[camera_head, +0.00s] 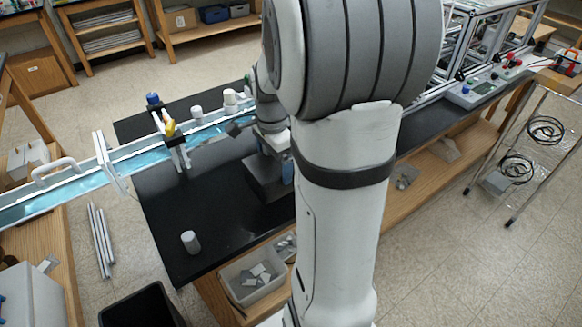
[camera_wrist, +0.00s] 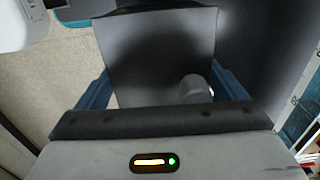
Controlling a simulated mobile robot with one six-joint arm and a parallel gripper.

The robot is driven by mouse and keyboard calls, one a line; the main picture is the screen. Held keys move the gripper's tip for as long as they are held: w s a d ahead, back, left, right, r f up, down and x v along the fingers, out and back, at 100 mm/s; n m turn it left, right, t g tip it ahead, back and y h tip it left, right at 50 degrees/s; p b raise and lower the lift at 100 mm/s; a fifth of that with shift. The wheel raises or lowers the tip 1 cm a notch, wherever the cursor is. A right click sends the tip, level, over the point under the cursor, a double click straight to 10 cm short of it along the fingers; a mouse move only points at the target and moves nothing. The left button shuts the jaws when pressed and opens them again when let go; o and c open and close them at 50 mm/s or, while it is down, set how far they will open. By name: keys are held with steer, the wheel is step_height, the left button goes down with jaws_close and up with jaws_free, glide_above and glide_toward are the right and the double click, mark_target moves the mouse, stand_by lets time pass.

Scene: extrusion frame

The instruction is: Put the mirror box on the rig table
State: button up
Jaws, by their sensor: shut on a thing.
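The mirror box (camera_head: 266,178) is a dark box at the black rig table (camera_head: 165,205), partly hidden by my arm in the head view. In the wrist view the mirror box (camera_wrist: 150,50) shows as a smooth grey face between the blue fingers. My gripper (camera_wrist: 162,88) is shut on it. In the head view a blue finger (camera_head: 287,172) shows at the box's right side. The box looks upright and is over or on the black tabletop. I cannot tell whether its underside touches the top.
A grey cylinder (camera_head: 190,241) stands near the table's front left. A blue channel (camera_head: 75,180) with a clamp (camera_head: 175,140) runs across the table's back left. White cylinders (camera_head: 231,100) stand behind. A bin of pieces (camera_head: 252,277) is below. The front left tabletop is mostly clear.

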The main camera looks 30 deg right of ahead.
step_height(320, 180, down, 3)
steer(key=shift+w+f, duration=0.1)
steer(key=shift+f, duration=0.05)
steer(key=shift+f+p, duration=0.3)
steer(key=shift+f, duration=1.95)
steer(key=shift+f, duration=0.15)
steer(key=o, duration=1.2)
